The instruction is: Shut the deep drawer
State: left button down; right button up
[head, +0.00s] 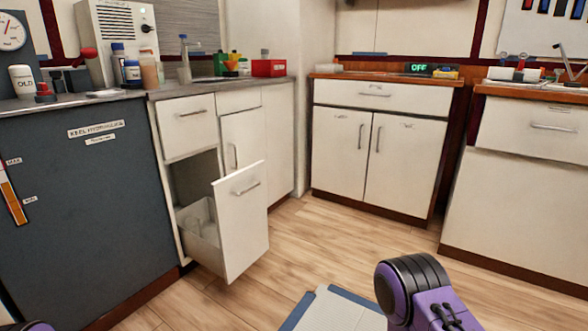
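The deep drawer (240,222) is pulled well out of the lower part of the left cabinet. It has a tall white front with a metal handle (246,188) near the top. Its pale box behind the front is partly visible and holds a clear or whitish item that I cannot make out. The dark opening above the box is exposed. Neither of my grippers shows. A purple and black part of my arm is at the bottom right, apart from the drawer.
A shut upper drawer (186,127) is above it, and a cabinet door (243,142) is to its right. A dark grey unit (80,205) stands to the left. A white cabinet (375,150) stands at the back.

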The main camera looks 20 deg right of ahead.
aim_at(235, 234)
jog(key=z, duration=0.35)
jog(key=i, duration=1.1)
